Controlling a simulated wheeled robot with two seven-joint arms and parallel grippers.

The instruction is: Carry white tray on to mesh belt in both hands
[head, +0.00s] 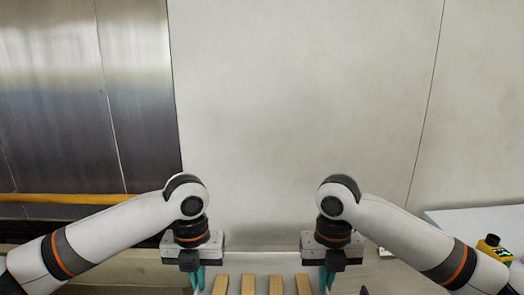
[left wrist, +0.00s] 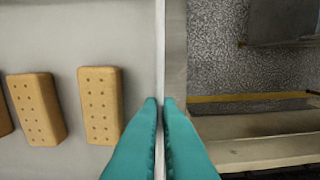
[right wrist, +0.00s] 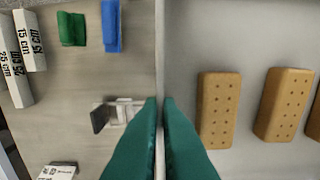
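The white tray (head: 262,261) shows at the bottom of the head view, holding several biscuits (head: 248,284) in a row. My left gripper (head: 197,280) is at its left side; in the left wrist view its teal fingers (left wrist: 162,100) are closed on the thin tray wall (left wrist: 160,45). My right gripper (head: 326,280) is at the right side; in the right wrist view its fingers (right wrist: 160,100) are closed on the opposite wall (right wrist: 160,45). Biscuits lie flat inside, apart from both grippers. The tray's near part is cut off. I cannot clearly identify the mesh belt.
A steel panel (head: 80,95) with a yellow bar (head: 70,198) stands at left. A white surface (head: 470,218) with a yellow-and-black device (head: 492,248) is at right. The right wrist view shows a blue block (right wrist: 111,25), a green block (right wrist: 71,28) and white labelled blocks (right wrist: 30,40) beside the tray.

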